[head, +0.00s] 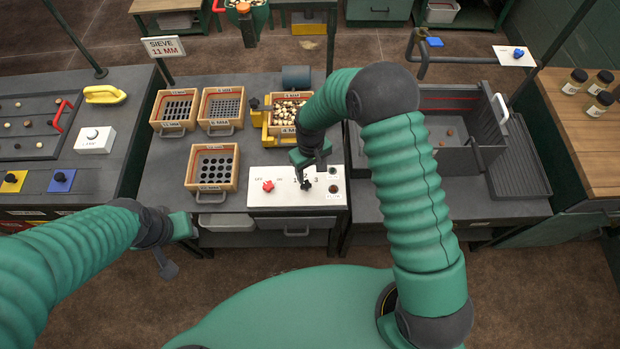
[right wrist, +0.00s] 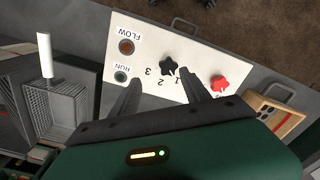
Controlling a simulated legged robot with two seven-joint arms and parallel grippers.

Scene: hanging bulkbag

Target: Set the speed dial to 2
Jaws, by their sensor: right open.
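The speed dial (head: 306,185) is a black lobed knob on a white control panel (head: 258,199), with numbers beside it. In the right wrist view, the dial (right wrist: 168,65) has 1, 2 and 3 printed around it; which number it points at is unclear. My right gripper (head: 311,171) is over the panel at the dial. In the right wrist view, its open fingers (right wrist: 163,79) lie either side of the dial's line, with the knob just beyond the tips; contact is not clear. My left gripper (head: 166,263) hangs low in front of the bench, its jaws unclear.
A red knob (head: 268,185) sits beside the dial, with the FLOW (right wrist: 126,47) and RUN (right wrist: 121,77) buttons on the other side. Sieve boxes (head: 213,168) stand to the left. A grey bin (head: 490,155) is to the right.

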